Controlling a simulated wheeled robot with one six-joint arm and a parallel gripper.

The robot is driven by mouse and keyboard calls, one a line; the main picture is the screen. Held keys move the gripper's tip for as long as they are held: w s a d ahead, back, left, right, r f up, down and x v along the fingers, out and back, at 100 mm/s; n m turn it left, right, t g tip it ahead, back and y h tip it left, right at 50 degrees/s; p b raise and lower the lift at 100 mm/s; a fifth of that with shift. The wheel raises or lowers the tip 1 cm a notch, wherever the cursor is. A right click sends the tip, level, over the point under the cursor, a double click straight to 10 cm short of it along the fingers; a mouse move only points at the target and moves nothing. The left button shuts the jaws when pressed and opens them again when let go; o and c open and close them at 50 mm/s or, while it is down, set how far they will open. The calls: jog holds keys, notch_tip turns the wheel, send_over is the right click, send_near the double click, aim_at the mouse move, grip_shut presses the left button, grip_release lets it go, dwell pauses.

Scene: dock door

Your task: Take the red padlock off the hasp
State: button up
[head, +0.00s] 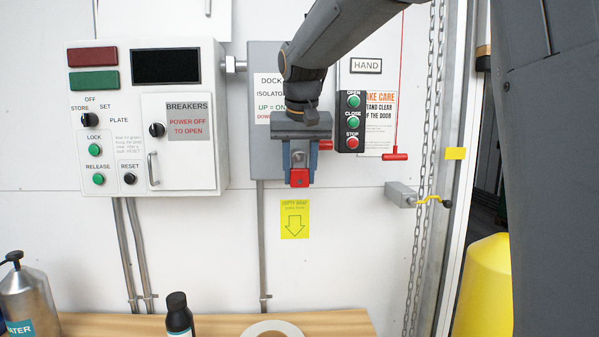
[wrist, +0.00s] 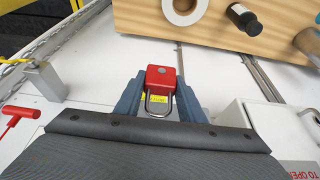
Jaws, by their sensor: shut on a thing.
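The red padlock (head: 299,178) hangs body down in front of the lower edge of the grey isolator box (head: 263,140). My gripper (head: 300,166) reaches down from above, its blue fingers closed on the padlock. In the wrist view, the red padlock (wrist: 161,77) sits between the two fingertips of my gripper (wrist: 160,88), with its grey shackle toward my palm. Yellow shows through the shackle loop, and no hasp is visible in it. The hasp itself is hidden, so I cannot tell where it lies.
A red part (head: 326,145) projects just right of my gripper. A button station (head: 352,122) and red pull handle (head: 396,157) are farther right. The breaker panel (head: 146,115) is left. A wooden bench (head: 220,323) with a bottle (head: 179,315) and tape roll (head: 272,328) stands below.

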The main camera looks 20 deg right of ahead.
jog(key=s+a, duration=0.1)
jog(key=s, duration=0.8)
jog(key=shift+a, duration=0.4)
dwell(0.9)
